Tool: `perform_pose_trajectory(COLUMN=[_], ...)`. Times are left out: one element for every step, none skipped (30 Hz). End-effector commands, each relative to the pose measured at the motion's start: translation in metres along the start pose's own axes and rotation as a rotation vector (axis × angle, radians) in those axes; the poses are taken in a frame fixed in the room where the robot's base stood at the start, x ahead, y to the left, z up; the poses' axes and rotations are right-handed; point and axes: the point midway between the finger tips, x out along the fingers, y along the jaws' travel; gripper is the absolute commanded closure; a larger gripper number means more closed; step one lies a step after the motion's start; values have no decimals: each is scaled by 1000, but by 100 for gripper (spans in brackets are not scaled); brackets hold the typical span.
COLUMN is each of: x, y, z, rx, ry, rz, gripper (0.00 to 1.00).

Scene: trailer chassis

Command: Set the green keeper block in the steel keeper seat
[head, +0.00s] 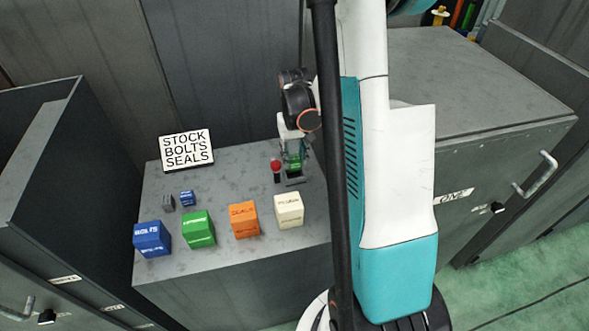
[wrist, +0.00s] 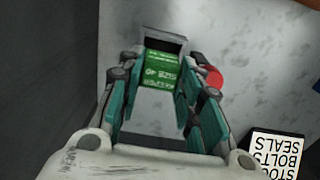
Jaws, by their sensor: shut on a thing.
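The green keeper block (head: 294,163) is between my gripper's fingers (head: 293,152) at the back right of the grey bench top. In the wrist view the block (wrist: 160,68) shows its green face with white lettering, between the teal fingertips (wrist: 160,80). The fingers are shut on it. The steel keeper seat (head: 294,180) shows below the block in the head view. A grey steel edge (wrist: 165,42) shows just beyond the block in the wrist view. Fingers and block hide much of the seat, so I cannot tell whether the block touches it.
A red knob (head: 276,165) stands just left of the seat. Blue (head: 152,239), green (head: 199,229), orange (head: 244,220) and cream (head: 289,210) boxes line the bench front. Two small blocks (head: 187,198) lie behind them. A sign (head: 186,149) stands at the back left.

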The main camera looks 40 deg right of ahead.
Motion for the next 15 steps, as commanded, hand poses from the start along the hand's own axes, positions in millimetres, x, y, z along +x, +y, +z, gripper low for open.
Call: perform_pose_trajectory(x=[4,5,6,8,10,15,19,23,30,35,39,44,46,48,48], y=[0,0,0,0,0,0,0,0,0,0,0,0,0,0,0], z=[0,0,0,0,0,0,0,0,0,0,0,0,0,0,0], rx=[0,0,0,0,0,0,0,0,0,0,0,0,0,0,0], ry=[0,0,0,0,0,0,0,0,0,0,0,0,0,0,0], rz=[0,0,0,0,0,0,0,0,0,0,0,0,0,0,0], gripper=[93,93,93,93,93,93,93,93,93,93,93,93,93,93,93])
